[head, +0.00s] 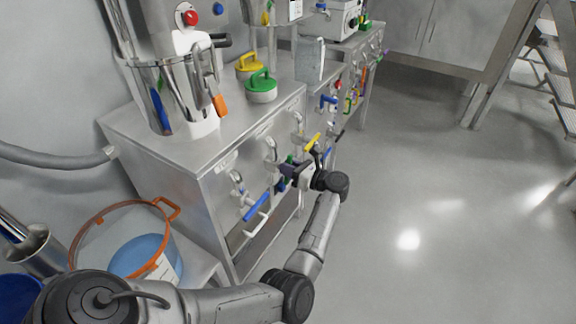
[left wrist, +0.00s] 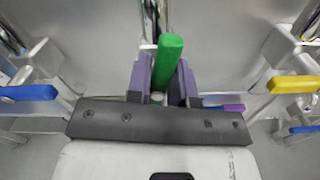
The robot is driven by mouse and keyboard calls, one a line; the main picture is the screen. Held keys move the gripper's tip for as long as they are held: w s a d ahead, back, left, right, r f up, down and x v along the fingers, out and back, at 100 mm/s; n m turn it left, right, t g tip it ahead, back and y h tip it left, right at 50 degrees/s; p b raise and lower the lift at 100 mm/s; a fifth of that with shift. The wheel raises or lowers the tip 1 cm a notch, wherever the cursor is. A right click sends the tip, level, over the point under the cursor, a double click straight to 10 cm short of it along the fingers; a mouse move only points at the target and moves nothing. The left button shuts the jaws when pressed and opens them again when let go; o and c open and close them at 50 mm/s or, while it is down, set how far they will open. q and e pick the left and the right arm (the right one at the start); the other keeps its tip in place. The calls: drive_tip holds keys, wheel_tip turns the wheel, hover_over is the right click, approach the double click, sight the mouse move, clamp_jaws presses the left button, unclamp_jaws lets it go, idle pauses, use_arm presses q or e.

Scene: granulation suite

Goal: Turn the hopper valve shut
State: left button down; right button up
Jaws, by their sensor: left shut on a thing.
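My left gripper (head: 288,170) is at the front of the steel cabinet, at a row of valves. In the left wrist view its two purple fingers (left wrist: 164,82) stand on either side of a green valve handle (left wrist: 170,58) and are shut on it. The handle points toward the camera, and its lower part is hidden between the fingers. In the head view the gripper mostly hides this green handle. No label shows which valve belongs to the hopper. My right gripper is in neither view.
A blue-handled valve (head: 257,206) is left of the gripper and a yellow-handled valve (head: 312,142) is right of it. An orange-rimmed container (head: 165,268) is at front left. The floor at right is clear.

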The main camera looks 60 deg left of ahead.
use_arm(q)
drive_tip(key=m+p, duration=0.1)
drive_tip(key=m, duration=0.1)
drive_tip(key=m+p, duration=0.1)
drive_tip(key=m, duration=0.1)
drive_tip(key=shift+w+m, duration=0.2)
drive_tip(key=shift+m, duration=0.2)
drive_tip(key=m+p, duration=0.2)
drive_tip(key=m, duration=0.1)
drive_tip(key=shift+w+a+f+m, duration=0.1)
drive_tip(key=shift+w+m, duration=0.05)
drive_tip(key=shift+m, duration=0.15)
drive_tip(key=m+p, duration=0.1)
drive_tip(key=m, duration=0.3)
drive_tip(key=shift+f+p, duration=0.2)
drive_tip(key=shift+p, duration=0.15)
drive_tip(key=shift+f+m+p, duration=0.2)
drive_tip(key=shift+m+p, duration=0.3)
drive_tip(key=shift+m, duration=0.9)
drive_tip(key=c, duration=1.1)
unclamp_jaws()
drive_tip(key=shift+w, duration=0.1)
